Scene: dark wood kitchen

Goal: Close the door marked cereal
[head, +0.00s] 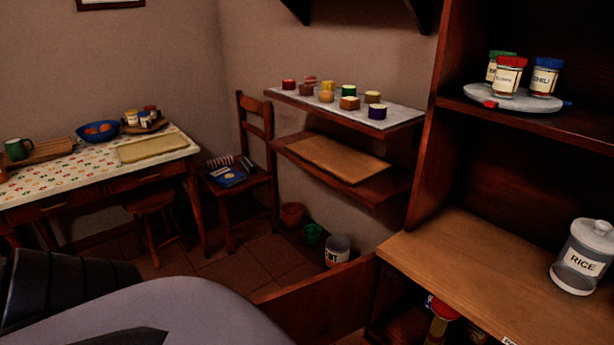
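A wooden door panel (322,302) stands open at the lower middle of the head view, at the left side of the cabinet below the wooden counter (470,262). Only its upper part shows, and I see no cereal marking on it. The open space behind it holds a red and yellow container (441,318). A small white label (509,341) on the counter's front edge is cut off and unreadable. A grey rounded part and black ribbed parts of mine fill the lower left, in front of the door's near end. Neither gripper can be made out.
A jar marked RICE (583,258) stands on the counter. Above it, a round tray (478,98) holds spice jars.

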